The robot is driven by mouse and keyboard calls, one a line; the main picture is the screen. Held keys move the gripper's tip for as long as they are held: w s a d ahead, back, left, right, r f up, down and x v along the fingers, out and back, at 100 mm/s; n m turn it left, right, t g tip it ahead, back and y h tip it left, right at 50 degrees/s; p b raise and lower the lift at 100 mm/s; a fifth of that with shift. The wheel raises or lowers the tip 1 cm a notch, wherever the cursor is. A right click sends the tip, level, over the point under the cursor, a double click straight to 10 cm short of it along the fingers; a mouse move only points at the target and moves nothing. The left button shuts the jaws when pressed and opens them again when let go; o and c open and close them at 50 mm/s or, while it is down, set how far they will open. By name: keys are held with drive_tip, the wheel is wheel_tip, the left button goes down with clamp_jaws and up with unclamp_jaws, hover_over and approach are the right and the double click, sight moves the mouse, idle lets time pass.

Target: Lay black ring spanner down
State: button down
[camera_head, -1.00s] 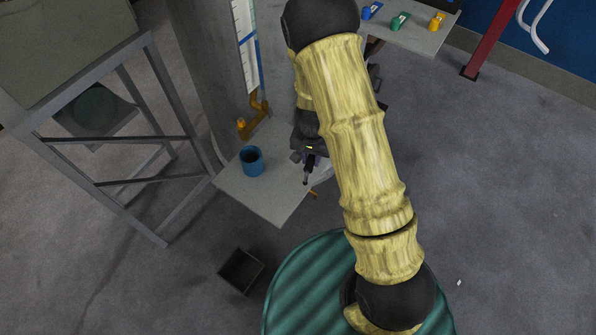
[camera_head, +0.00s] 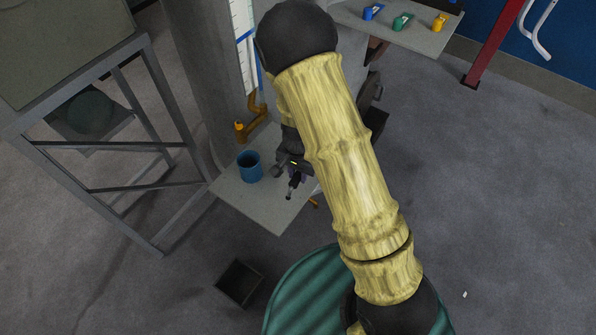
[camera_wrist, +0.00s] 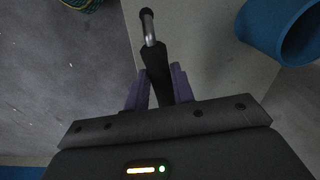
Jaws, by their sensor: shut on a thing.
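My gripper (camera_wrist: 158,90) is shut on the black ring spanner (camera_wrist: 156,62), its purple fingers on both sides of the dark handle. The spanner has a grey metal shaft and a dark end pointing away from the gripper; I cannot make out its ring shape. In the head view the spanner (camera_head: 291,190) points down from my gripper (camera_head: 296,177) over the grey shelf (camera_head: 258,208). I cannot tell whether it touches the shelf. My arm hides part of the shelf.
A blue cup (camera_head: 249,167) stands on the shelf, left of the spanner; it also shows in the wrist view (camera_wrist: 268,30). An orange pipe (camera_head: 250,128) is behind it. A dark open box (camera_head: 240,283) is on the floor. Bare shelf lies in front of the cup.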

drive_tip(key=shift+f+b, duration=0.95)
drive_tip(key=shift+f, duration=0.8)
idle(0.3)
drive_tip(key=c, duration=0.8)
unclamp_jaws()
drive_tip(key=shift+o, duration=0.2)
drive_tip(key=shift+r+p, duration=0.45)
drive_tip(key=shift+p, duration=0.1)
drive_tip(key=shift+r+p, duration=1.05)
wheel_tip(320, 180, up, 6)
drive_tip(key=p, duration=0.5)
drive_tip(key=shift+p, duration=0.35)
